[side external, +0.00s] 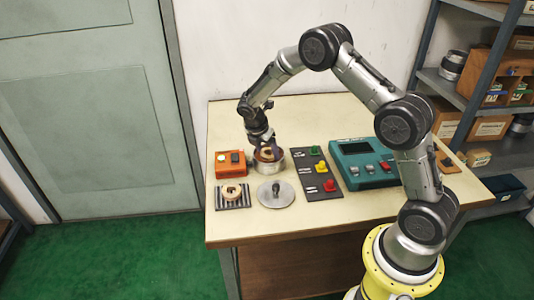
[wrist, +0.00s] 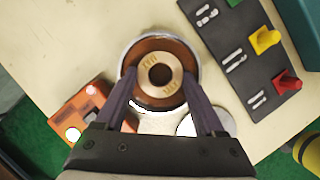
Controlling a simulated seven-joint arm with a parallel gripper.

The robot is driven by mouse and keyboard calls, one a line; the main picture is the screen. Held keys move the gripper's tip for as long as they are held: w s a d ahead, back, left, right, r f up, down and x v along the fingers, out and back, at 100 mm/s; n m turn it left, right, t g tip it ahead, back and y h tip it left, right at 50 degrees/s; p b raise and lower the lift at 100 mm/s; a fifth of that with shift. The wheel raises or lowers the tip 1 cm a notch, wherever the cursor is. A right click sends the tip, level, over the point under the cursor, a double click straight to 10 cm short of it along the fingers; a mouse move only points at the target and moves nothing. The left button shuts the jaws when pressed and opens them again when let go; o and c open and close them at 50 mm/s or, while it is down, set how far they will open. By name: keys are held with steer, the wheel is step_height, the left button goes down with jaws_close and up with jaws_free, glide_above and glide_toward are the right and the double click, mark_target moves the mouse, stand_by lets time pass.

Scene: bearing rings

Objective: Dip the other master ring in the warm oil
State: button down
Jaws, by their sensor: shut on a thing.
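My gripper (side external: 263,140) points down at the metal pot (side external: 270,169). In the wrist view its two fingers (wrist: 160,77) are shut on a tan-gold ring (wrist: 176,66) with engraved lettering, one finger at each side. The ring lies flat over the pot mouth, inside the circle of the rim, with brown oil (wrist: 160,42) around it. The ring also shows at the pot mouth in the side view (side external: 266,153); I cannot tell whether it touches the oil. A second, similar ring (side external: 226,190) lies on a dark striped rack (side external: 243,202) in front of the orange box.
The orange box (side external: 222,170) with buttons is left of the pot. A round metal lid (side external: 285,197) with a dark knob lies in front. A dark panel (side external: 318,190) with green, yellow and red knobs and a teal console (side external: 363,160) stand right. The table's back is clear.

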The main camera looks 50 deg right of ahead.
steer(key=shift+r, duration=1.8)
stand_by(0.9)
step_height(320, 180, up, 2)
stand_by(0.3)
stand_by(0.5)
